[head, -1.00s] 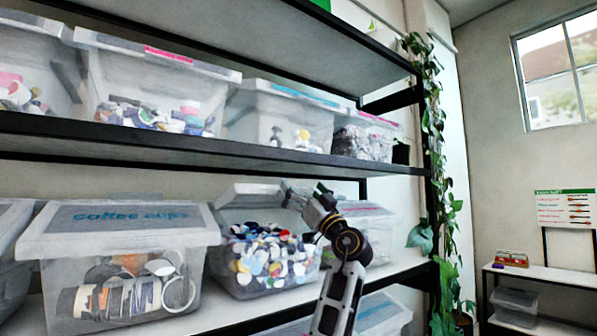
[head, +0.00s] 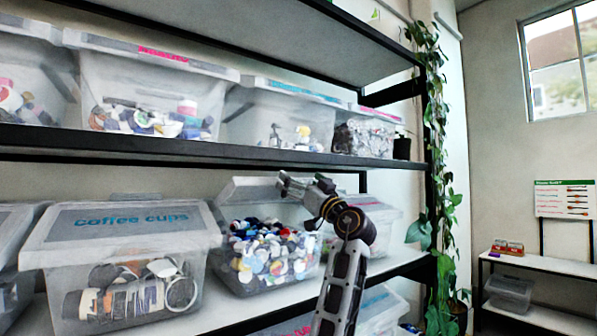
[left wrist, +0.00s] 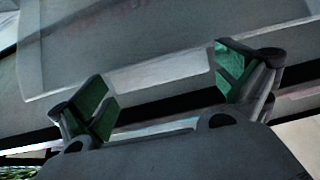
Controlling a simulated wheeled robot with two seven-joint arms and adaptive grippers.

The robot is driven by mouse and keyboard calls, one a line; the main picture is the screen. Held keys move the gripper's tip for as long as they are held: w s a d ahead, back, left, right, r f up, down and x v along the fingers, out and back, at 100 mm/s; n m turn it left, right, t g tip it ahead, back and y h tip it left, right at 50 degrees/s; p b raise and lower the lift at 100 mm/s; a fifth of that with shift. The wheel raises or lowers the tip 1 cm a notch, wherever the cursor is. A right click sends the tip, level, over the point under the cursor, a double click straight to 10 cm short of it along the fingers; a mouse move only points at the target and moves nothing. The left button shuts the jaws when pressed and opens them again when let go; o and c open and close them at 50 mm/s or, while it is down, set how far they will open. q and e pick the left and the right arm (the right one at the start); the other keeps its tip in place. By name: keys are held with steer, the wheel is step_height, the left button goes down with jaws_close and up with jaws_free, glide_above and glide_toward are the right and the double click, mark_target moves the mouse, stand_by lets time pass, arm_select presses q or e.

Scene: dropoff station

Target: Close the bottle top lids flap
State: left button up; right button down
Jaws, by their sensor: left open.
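The bin of bottle tops (head: 262,268) stands on the middle shelf, a clear tub full of mixed coloured lids. Its translucent flap (head: 240,190) is raised and tilted up at the back of the tub. My left gripper (head: 284,184) is at the flap's upper right part, above the tub's contents. In the left wrist view my left gripper (left wrist: 165,88) is open, with its green-padded fingers wide apart. The grey flap panel (left wrist: 150,40) appears to fill the space beyond the fingers. I cannot tell whether they touch it. My right gripper is not in view.
The closed coffee cups bin (head: 125,235) stands directly left of the tub, and another clear bin (head: 370,222) stands to its right behind my arm. The upper shelf (head: 200,152) with several bins runs above. A climbing plant (head: 440,190) hangs at the right post.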

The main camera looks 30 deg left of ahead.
arm_select(q)
steer(key=shift+w+a+r+h+p, duration=0.1)
steer(key=shift+a+r+h+p, duration=0.1)
steer(key=shift+r+p, duration=0.35)
steer(key=shift+a+r+h+p, duration=0.1)
steer(key=shift+r+h+p, duration=0.15)
steer(key=shift+p, duration=0.5)
steer(key=shift+d+f, duration=0.1)
steer(key=b+v, duration=0.8)
steer(key=v, duration=0.7)
steer(key=shift+f+b, duration=0.35)
steer(key=shift+f, duration=0.05)
stand_by(1.9)
steer(key=shift+d, duration=0.15)
stand_by(0.5)
